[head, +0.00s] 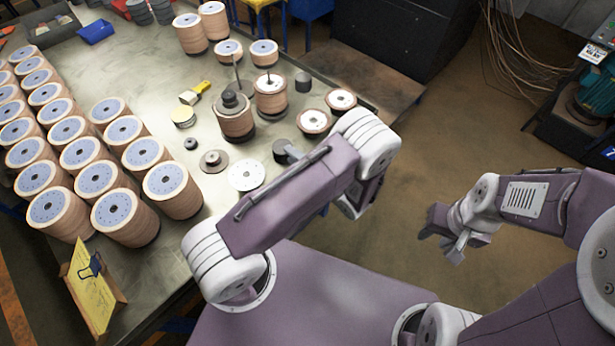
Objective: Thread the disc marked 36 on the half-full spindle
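Many flap discs with tan edges and blue-grey faces stand in stacks (173,190) on the left of the table; any printed numbers are too small to read. A thin rod rises above a tan stack with dark grey pieces on top (236,122). Beside it, another stack (271,100) has a white face and a thin rod. I cannot tell which is the half-full spindle or which disc is marked 36.
A white round disc (246,175), a dark flanged piece (214,161) and a yellow-handled brush (194,93) lie on the table (204,127). A yellow note (92,287) stands at the near left corner.

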